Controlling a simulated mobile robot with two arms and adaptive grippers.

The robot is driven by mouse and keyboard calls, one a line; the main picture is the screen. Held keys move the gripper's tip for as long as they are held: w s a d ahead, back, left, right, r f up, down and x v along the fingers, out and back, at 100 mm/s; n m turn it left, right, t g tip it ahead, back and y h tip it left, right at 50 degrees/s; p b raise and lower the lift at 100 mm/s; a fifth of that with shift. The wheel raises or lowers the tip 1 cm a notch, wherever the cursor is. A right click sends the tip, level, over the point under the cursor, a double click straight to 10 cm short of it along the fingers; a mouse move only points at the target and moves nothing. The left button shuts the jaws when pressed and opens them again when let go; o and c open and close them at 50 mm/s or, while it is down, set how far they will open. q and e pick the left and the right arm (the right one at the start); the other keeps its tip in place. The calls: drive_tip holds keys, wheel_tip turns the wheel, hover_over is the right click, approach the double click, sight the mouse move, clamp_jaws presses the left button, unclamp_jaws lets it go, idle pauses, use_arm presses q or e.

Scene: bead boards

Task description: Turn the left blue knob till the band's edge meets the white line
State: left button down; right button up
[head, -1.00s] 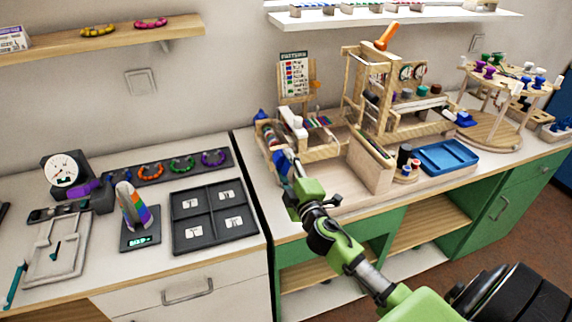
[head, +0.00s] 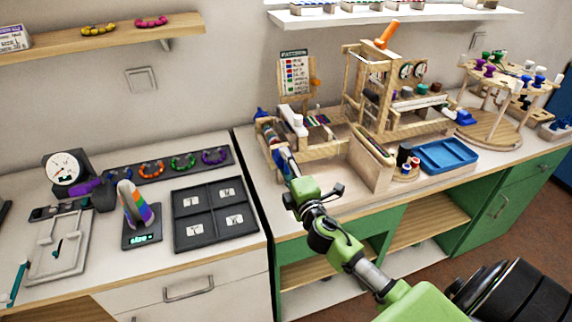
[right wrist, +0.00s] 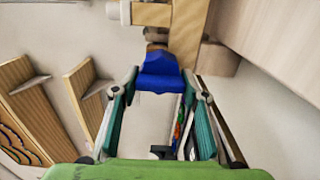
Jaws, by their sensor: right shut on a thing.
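My right gripper (head: 285,155) reaches the near side of the small wooden loom at the left end of the right bench. In the right wrist view, its two fingers (right wrist: 160,88) are closed on a blue knob (right wrist: 158,80) on the end of a wooden part. The knob also shows in the head view (head: 281,161), partly hidden by the gripper. Another blue knob (head: 261,113) is on the loom's far side, clear of the gripper. A striped band (head: 268,130) lies on the loom's roller between them. I cannot make out the white line. My left gripper is not in view.
A tall wooden frame (head: 373,90), a blue tray (head: 447,155) and a round wooden stand (head: 487,130) stand to the right. On the left bench are a dial (head: 63,168) and a black sorting tray (head: 208,239).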

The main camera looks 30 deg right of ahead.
drive_tip(key=o, duration=1.1)
drive_tip(key=shift+o, duration=0.2)
drive_tip(key=shift+s, duration=0.1)
drive_tip(key=v, duration=1.2)
